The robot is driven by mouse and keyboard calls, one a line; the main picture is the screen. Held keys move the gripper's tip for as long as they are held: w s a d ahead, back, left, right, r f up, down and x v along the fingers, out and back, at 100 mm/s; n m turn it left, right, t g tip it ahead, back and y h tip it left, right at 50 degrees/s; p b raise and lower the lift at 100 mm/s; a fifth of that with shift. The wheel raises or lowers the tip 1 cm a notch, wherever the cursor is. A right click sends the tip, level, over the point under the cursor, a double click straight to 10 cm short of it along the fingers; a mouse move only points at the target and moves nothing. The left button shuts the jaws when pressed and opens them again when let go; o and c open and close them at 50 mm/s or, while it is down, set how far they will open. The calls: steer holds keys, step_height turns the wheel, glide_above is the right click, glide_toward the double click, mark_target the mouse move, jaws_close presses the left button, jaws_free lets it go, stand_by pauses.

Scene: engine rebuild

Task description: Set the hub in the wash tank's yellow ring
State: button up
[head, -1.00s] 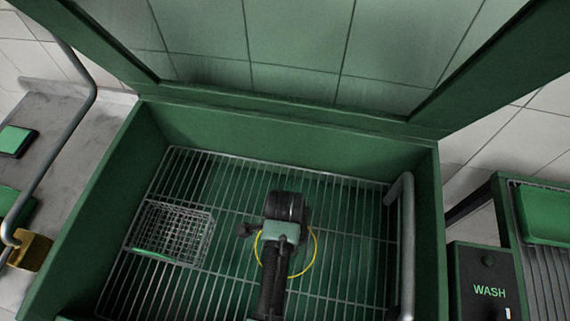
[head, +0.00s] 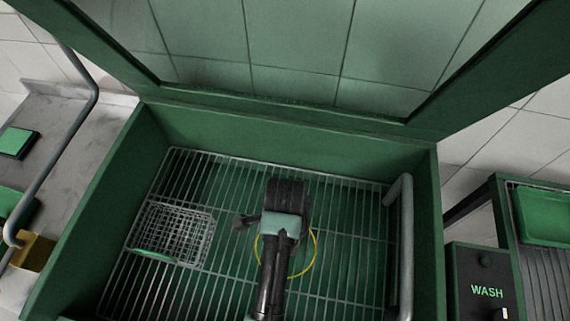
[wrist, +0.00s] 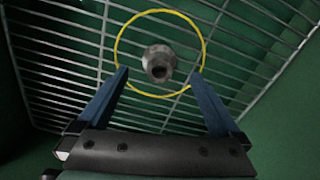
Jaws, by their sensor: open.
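The hub (wrist: 159,63) is a small grey metal piece with a dark hole in its end. In the wrist view it shows inside the yellow ring (wrist: 118,45), apart from the ring's line, and appears to stand on the tank's wire rack. My gripper (wrist: 158,72) is open, with one blue finger on each side of the hub and a gap on both sides. In the head view my arm covers the hub and my fingers; part of the yellow ring (head: 314,250) shows around the arm, on the rack of the green wash tank (head: 290,130).
A wire basket (head: 172,232) stands on the rack at left. A grey upright handle (head: 406,240) runs along the tank's right wall. The lid (head: 490,60) stands open. The rack between basket and ring is clear.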

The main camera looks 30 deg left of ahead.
step_height(320, 180, up, 7)
stand_by(0.3)
stand_by(0.5)
